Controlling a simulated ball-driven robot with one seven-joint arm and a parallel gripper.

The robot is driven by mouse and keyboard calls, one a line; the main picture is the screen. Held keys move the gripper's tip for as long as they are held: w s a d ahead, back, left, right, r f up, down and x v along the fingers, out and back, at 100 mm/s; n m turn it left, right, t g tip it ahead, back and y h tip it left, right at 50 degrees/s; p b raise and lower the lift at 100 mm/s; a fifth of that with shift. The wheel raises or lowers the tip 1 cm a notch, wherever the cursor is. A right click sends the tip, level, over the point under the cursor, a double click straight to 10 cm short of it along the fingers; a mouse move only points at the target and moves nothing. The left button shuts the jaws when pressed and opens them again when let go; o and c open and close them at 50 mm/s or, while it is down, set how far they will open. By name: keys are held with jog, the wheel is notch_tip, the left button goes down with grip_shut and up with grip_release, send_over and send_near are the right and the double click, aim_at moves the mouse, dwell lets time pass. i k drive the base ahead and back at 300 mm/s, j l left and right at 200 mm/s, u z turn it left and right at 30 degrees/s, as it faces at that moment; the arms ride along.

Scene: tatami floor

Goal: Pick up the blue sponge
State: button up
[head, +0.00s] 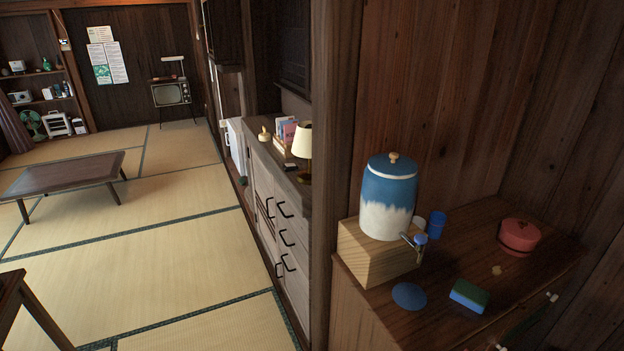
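The blue sponge (468,297) lies on the wooden cabinet top (440,319) at the lower right of the head view. It is a small block with a dark green upper face and a blue side towards me. Nothing covers it from this side. A flat round blue disc (409,296) lies to its left, apart from it. My gripper does not show in this view.
A blue and white dispenser (388,198) with a tap stands on a wooden block (372,255) behind left. Blue (437,225) and white cups stand beside it. A red lidded pot (519,236) is behind right. A low table (62,175) stands on open tatami left.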

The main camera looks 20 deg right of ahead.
aim_at(467, 294)
jog(key=i+l+z, duration=0.1)
jog(key=i+z, duration=0.15)
jog(key=i, duration=0.2)
jog(key=i+z, duration=0.25)
jog(key=i, duration=0.2)
